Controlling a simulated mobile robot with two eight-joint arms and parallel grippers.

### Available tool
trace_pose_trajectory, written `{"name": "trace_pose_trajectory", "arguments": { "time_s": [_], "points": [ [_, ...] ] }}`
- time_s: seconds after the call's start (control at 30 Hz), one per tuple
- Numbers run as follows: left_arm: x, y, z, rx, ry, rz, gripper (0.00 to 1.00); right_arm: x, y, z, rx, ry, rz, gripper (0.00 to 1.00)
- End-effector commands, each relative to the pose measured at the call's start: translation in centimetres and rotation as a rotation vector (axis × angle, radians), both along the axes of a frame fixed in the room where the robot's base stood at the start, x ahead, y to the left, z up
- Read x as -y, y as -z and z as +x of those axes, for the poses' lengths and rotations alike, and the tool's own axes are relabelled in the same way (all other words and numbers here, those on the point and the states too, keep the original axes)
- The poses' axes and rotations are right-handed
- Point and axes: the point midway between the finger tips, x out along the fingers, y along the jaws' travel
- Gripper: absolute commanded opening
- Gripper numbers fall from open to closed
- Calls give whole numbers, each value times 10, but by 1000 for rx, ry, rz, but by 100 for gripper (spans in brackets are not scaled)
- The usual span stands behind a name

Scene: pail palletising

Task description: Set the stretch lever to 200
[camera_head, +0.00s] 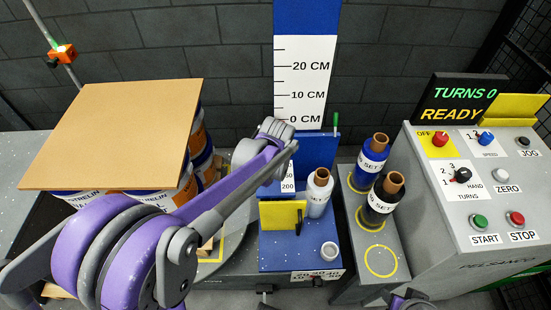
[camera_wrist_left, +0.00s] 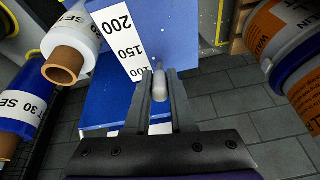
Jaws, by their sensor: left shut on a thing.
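The stretch scale, a white strip with 200, 150 and 100, runs down the blue machine; it shows in the wrist view (camera_wrist_left: 124,40) and partly in the head view (camera_head: 288,174). The stretch lever's pale grey rounded knob (camera_wrist_left: 158,86) is between the fingers of my left gripper (camera_wrist_left: 160,98), which is shut on it. In the wrist view the knob is beside the 100 end of the strip, away from the 200. In the head view my left arm hides the lever. A grey part of my right arm or gripper (camera_head: 410,299) shows at the bottom edge; its jaws cannot be made out.
Pails under a brown board (camera_head: 115,130) stand at the left. A white film roll (camera_head: 318,195) stands on the blue carriage beside a yellow plate (camera_head: 282,215). The control panel (camera_head: 440,210) reads TURNS 0, READY.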

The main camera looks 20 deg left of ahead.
Motion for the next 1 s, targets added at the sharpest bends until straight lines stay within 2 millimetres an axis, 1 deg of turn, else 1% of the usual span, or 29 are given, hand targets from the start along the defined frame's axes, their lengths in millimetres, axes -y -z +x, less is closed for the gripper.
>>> {"name": "trace_pose_trajectory", "arguments": {
  "time_s": [0.2, 0.4, 0.6, 0.97, 1.0],
  "points": [
    [4, 5, -8, 125, 2, 59, 0, 0, 8, -1, -2, 0, 0, 50],
    [6, 7, -11, 196, 1, 92, 0, 0, 12, -1, -4, 0, 0, 50],
    [6, 8, -12, 225, 0, 107, 0, 0, 13, -1, -4, 0, 0, 50],
    [6, 8, -13, 226, -1, 109, 0, 0, 14, -1, -4, 0, 0, 50],
    [6, 8, -13, 226, -1, 109, 26, 0, 14, -1, -4, 0, 0, 50]
  ]
}}
